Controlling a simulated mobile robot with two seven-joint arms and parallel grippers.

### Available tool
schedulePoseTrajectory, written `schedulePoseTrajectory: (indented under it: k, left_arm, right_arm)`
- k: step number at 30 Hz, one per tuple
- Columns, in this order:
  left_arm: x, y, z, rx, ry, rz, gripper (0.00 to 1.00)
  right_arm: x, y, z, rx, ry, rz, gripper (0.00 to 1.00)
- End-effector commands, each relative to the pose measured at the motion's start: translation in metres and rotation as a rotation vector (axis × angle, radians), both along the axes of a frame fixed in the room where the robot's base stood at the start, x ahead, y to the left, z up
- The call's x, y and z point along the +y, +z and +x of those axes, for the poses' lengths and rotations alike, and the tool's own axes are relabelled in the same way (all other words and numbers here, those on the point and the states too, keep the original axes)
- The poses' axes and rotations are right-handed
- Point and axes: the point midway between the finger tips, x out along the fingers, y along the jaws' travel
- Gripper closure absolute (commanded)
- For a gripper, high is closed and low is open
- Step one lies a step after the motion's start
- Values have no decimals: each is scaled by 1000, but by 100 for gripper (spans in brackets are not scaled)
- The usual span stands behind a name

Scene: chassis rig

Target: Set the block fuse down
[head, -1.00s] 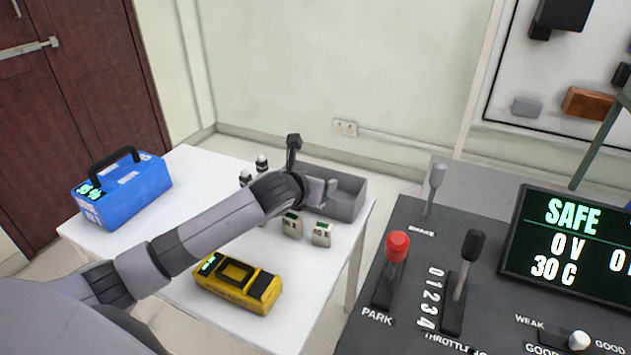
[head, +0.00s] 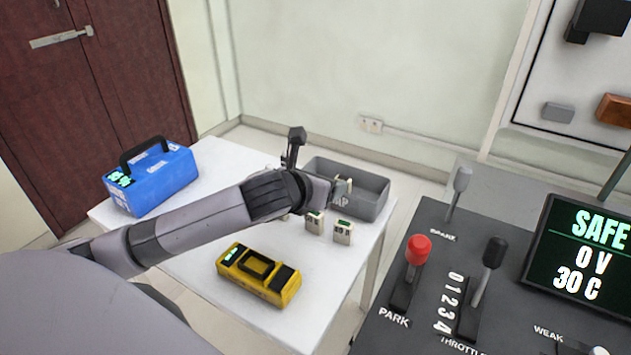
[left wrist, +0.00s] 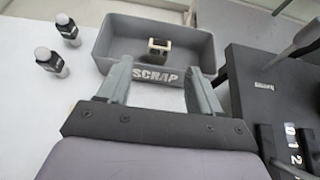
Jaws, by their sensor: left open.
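A small beige block fuse (left wrist: 160,46) with a dark face lies inside the grey bin (left wrist: 200,50) marked SCRAP, in the left wrist view. My left gripper (left wrist: 160,88) is open and empty, its two fingers apart at the bin's front wall, with the block beyond the fingertips. In the head view, the left gripper (head: 343,188) is over the near side of the bin (head: 374,188). Two similar beige blocks with green tops, a left one (head: 314,223) and a right one (head: 342,232), stand on the table in front of the bin. My right gripper is not in view.
The white table (head: 205,240) also holds a blue case (head: 160,182) and a yellow meter-like device (head: 258,275). Two dark-bodied bottle-like parts (left wrist: 67,27) (left wrist: 49,60) stand left of the bin. A control console (head: 425,290) with levers is close on the right.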

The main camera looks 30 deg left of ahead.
Motion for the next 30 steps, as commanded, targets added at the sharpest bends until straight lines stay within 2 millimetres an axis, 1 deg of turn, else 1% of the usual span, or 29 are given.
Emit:
schedulePoseTrajectory:
  k: [1,3,9,30]
  left_arm:
    - [0,4,-7,-1,-2,1,35]
    - [-1,8,-14,-1,0,1,35]
    - [-2,15,-27,-1,0,0,35]
    - [-2,16,-29,0,0,-1,35]
  right_arm:
    - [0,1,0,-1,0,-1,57]
    - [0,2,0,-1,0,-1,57]
    - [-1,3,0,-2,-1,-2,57]
    - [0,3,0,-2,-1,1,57]
